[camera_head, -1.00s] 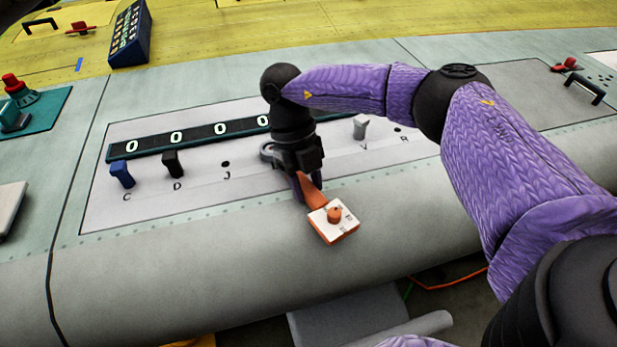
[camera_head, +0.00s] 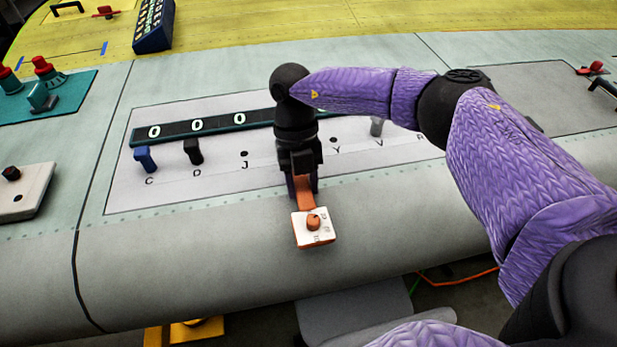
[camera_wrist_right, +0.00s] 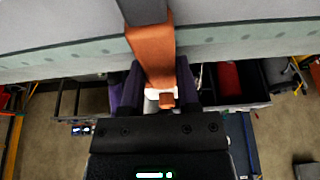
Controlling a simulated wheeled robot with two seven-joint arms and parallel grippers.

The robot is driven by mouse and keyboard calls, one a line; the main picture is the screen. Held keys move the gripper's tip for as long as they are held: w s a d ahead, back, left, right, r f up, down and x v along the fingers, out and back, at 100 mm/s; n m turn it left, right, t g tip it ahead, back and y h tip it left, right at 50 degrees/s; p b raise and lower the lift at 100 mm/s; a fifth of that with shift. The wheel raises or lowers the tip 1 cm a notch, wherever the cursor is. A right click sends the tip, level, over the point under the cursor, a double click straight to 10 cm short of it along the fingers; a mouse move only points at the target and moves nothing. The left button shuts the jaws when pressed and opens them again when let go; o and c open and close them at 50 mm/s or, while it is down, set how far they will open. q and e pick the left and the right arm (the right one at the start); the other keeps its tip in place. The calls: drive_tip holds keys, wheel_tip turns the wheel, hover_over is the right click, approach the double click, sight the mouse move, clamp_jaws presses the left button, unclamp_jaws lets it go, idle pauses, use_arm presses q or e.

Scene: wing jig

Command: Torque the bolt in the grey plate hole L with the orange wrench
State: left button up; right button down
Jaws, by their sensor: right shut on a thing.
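My right gripper (camera_head: 304,188) is shut on the orange wrench, whose orange handle (camera_head: 305,199) shows below the fingers. The handle ends in a white and orange block (camera_head: 314,228) with a round orange knob, hanging over the curved front edge of the wing. In the right wrist view the orange handle (camera_wrist_right: 152,52) runs up between the fingers to a dark part at the top. The grey plate (camera_head: 225,180) has labels C, D, J, Y and V in sight. Hole L and its bolt are not visible; my right gripper and wrist cover part of the row. The left gripper is out of view.
A dark counter strip (camera_head: 197,124) showing zeros runs behind the row. A teal mat (camera_head: 70,95) with red-topped items lies at left.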

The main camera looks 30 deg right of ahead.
sight(279, 201)
drive_tip(key=shift+w+a+r+m+y+p, duration=0.15)
drive_tip(key=shift+a+m+y+p, duration=0.15)
drive_tip(key=shift+a+m, duration=0.4)
drive_tip(key=shift+a, duration=0.1)
drive_tip(key=shift+w+a+m+y+p, duration=0.15)
drive_tip(key=shift+w+a+m+p, duration=0.1)
drive_tip(key=shift+a+m, duration=0.25)
drive_tip(key=shift+w+a+m+y+p, duration=0.15)
drive_tip(key=shift+w+a+m, duration=0.1)
drive_tip(key=shift+a+m, duration=0.25)
drive_tip(key=shift+w+a, duration=0.1)
